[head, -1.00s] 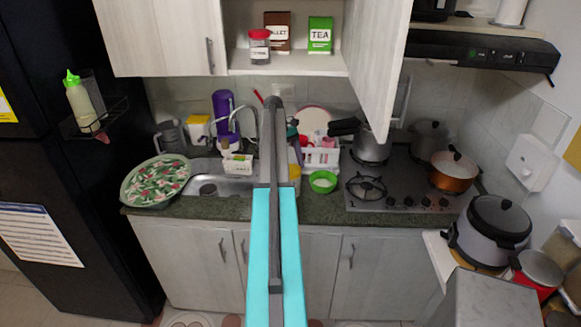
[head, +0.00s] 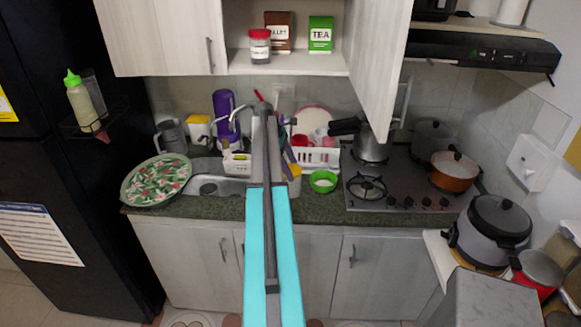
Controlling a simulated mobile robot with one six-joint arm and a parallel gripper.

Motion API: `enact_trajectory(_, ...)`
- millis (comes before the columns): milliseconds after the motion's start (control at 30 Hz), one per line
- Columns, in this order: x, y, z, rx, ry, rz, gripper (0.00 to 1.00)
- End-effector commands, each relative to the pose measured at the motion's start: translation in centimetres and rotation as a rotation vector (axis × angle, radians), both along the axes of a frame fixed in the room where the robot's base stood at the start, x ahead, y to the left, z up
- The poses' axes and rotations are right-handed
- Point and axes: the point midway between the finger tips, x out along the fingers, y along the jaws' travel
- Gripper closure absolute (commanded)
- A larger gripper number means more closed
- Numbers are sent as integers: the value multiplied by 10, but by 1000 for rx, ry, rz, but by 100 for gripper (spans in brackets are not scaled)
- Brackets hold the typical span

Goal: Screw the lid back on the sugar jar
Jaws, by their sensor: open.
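A small clear jar with a red lid (head: 260,46) stands upright on the open cupboard's shelf, at its left. Its label is too small to read, so I cannot tell whether it is the sugar jar. The lid appears to sit on top of it. No loose lid can be made out. My teal and grey arm rises through the middle of the head view, over the counter and below the cupboard. My gripper cannot be made out; the arm's own links hide that area.
A brown box (head: 279,31) and green tea box (head: 320,34) share the shelf. The right cupboard door (head: 376,70) hangs open. A dish rack (head: 316,157), green bowl (head: 323,181) and stove (head: 405,183) with pots stand right of my arm. A sink (head: 213,184) lies left.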

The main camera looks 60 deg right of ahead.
Motion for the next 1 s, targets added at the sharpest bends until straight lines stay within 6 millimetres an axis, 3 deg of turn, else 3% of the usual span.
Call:
enact_trajectory(467, 0, 1, 0, 0, 0, 50, 25)
enact_trajectory(1000, -2, 3, 0, 0, 0, 433, 25)
